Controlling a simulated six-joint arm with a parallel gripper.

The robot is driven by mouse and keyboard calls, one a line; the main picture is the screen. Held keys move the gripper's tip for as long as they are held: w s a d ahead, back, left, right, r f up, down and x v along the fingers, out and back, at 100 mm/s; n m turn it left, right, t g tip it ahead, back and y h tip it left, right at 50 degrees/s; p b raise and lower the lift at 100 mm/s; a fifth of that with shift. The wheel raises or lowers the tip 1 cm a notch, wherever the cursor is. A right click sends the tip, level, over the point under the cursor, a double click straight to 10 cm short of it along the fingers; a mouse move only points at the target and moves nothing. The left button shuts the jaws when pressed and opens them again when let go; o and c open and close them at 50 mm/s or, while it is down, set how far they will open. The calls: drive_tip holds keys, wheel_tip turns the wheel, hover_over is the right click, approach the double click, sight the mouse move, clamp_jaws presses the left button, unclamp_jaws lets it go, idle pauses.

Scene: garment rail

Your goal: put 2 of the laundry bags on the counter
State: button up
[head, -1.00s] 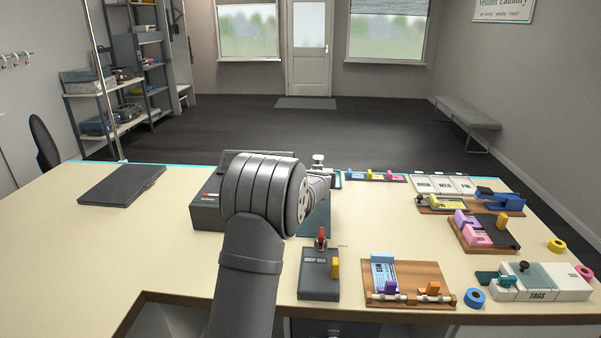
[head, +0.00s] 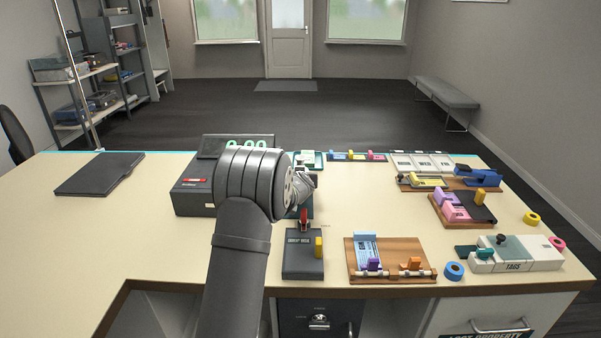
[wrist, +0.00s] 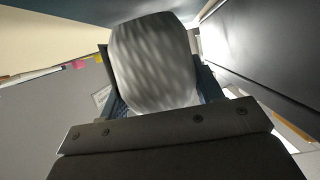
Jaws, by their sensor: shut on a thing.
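No laundry bag can be made out for certain in either view. My gripper (head: 304,187) is at the end of my dark arm, low over the counter (head: 390,212), behind the dark drop box and right of the scale. My arm hides part of it and its fingertips in the head view. In the wrist view a rounded grey thing (wrist: 152,65) with a blurred pattern fills the middle, beyond the dark bar with screws. I cannot tell what it is. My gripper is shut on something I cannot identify.
A scale (head: 197,190) with a lit display stands left of my gripper. The drop box (head: 303,262), a wooden clip board (head: 390,274) and a tags box (head: 515,255) stand to the right. A dark flat folder (head: 100,174) lies far left. Bare counter shows left of the scale.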

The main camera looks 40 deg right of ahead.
drive_tip(key=shift+f, duration=0.5)
idle(0.3)
drive_tip(key=o, duration=1.3)
drive_tip(key=v, duration=1.7)
drive_tip(key=shift+s+a, duration=0.2)
drive_tip(key=x, duration=1.7)
drive_tip(key=shift+w+d, duration=0.2)
